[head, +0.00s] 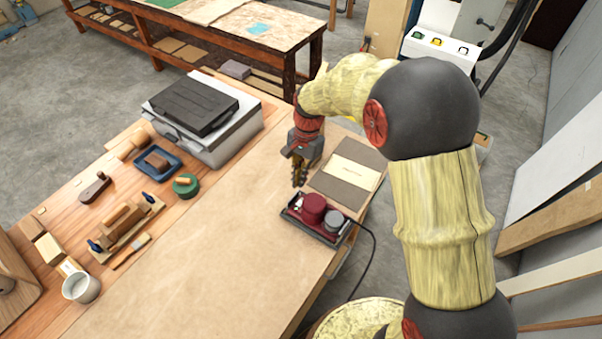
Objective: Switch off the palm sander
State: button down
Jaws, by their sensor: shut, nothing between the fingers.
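The palm sander (313,205) has a dark red body with a grey round part on its right. It sits on a dark, flat, rectangular base near the right edge of the workbench (215,265). A black cord (373,255) runs from it over the bench edge. My gripper (299,184) points down just behind the sander, close above its far edge. Its fingers are shut and empty. I cannot tell whether the fingertips touch the sander. The switch is too small to make out, and I cannot tell whether the sander is running.
Dark sheets with a pale card (352,174) lie behind the sander to the right. A grey machine with a black lid (195,105) stands at the back left. A blue tray (158,162), a green round container (186,186) and a white cup (81,288) are left. The bench middle is clear.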

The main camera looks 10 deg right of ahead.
aim_at(297, 204)
jog(key=f, duration=0.5)
jog(key=s+a+f+b, duration=0.1)
jog(key=f, duration=0.2)
jog(key=shift+f, duration=0.35)
